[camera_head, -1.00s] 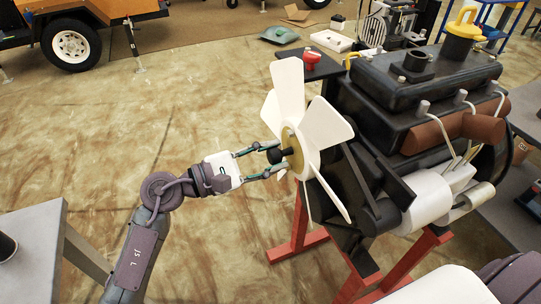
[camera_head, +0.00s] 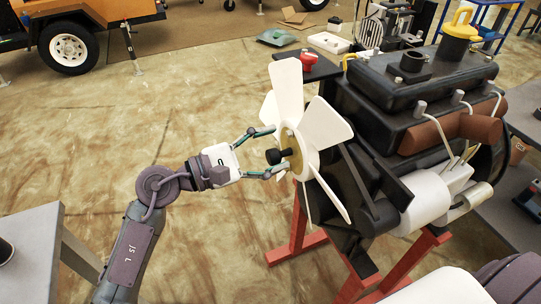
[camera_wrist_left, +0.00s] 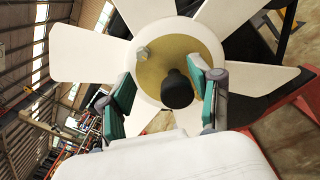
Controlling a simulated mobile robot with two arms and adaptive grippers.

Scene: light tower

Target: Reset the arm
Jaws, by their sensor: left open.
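My left gripper (camera_head: 264,153) is open in front of the white engine fan (camera_head: 327,126). Its two fingers stand on either side of the black knob (camera_head: 280,156) at the fan's hub, apart from it. In the left wrist view the open fingers of the left gripper (camera_wrist_left: 165,97) flank the black knob (camera_wrist_left: 177,89), which sticks out from the gold hub plate (camera_wrist_left: 151,60). A bolt head also sits on that plate. The fan is mounted on the front of a dark engine (camera_head: 415,85). A dark part of my right arm shows at the lower right; its gripper is out of view.
A red stand (camera_head: 297,232) holds the engine. A grey table (camera_head: 32,240) stands at lower left. A dark side table with a red item (camera_head: 307,59) is behind the fan. An orange trailer (camera_head: 90,25) is far left. The floor left of the fan is open.

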